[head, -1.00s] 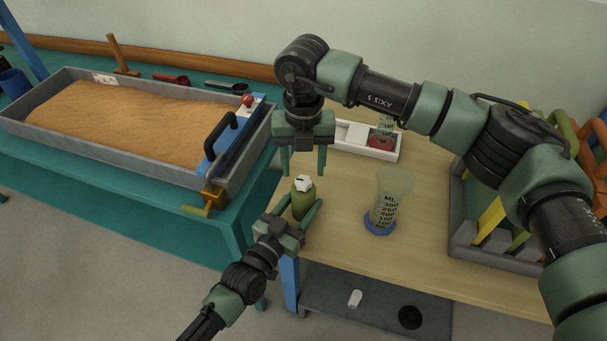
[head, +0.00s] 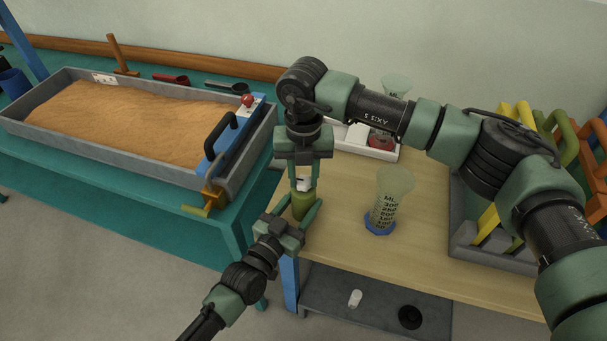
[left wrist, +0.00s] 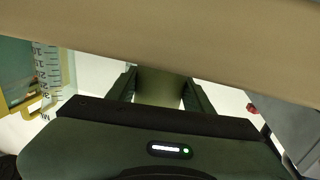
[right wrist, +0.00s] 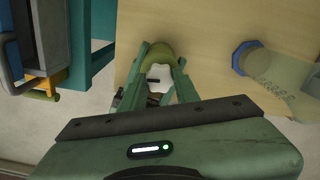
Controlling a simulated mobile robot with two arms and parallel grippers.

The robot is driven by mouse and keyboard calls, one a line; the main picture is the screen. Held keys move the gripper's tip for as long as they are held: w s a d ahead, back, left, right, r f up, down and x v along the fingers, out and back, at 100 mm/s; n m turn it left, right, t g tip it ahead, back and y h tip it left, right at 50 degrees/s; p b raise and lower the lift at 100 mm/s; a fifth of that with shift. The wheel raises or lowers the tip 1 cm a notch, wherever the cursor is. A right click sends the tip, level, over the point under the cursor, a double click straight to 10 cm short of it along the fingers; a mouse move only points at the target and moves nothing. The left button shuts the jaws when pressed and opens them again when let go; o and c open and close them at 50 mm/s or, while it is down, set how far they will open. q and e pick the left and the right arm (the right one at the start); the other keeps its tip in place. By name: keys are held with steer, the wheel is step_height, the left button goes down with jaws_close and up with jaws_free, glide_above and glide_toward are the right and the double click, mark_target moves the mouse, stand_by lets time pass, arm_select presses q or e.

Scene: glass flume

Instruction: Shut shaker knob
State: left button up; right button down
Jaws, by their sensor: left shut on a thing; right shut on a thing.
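The shaker (head: 303,207) is a green bottle standing upright near the left edge of the wooden table. Its white knob (head: 303,184) is on top; in the right wrist view the knob (right wrist: 159,77) is a lobed white cap with a dark mark. My left gripper (head: 302,212) is shut on the shaker's green body from the front; the body also shows between its fingers in the left wrist view (left wrist: 160,88). My right gripper (head: 304,184) points down from above and is shut on the knob, one finger on each side.
A measuring cylinder (head: 386,205) with a blue base stands right of the shaker. A grey rack (head: 462,232) with coloured tools is farther right, and a white tray (head: 350,134) lies behind. The sand flume (head: 75,140) is at left.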

steer(key=n, duration=0.3)
steer(key=shift+n, duration=0.4)
steer(key=n, duration=0.4)
steer(key=shift+n, duration=0.3)
steer(key=n, duration=0.4)
arm_select(q)
steer(key=shift+f, duration=0.1)
arm_select(e)
steer(key=shift+n, duration=2.2)
steer(key=shift+d, duration=0.1)
steer(key=c, duration=1)
jaws_free()
steer(key=shift+c, duration=0.2)
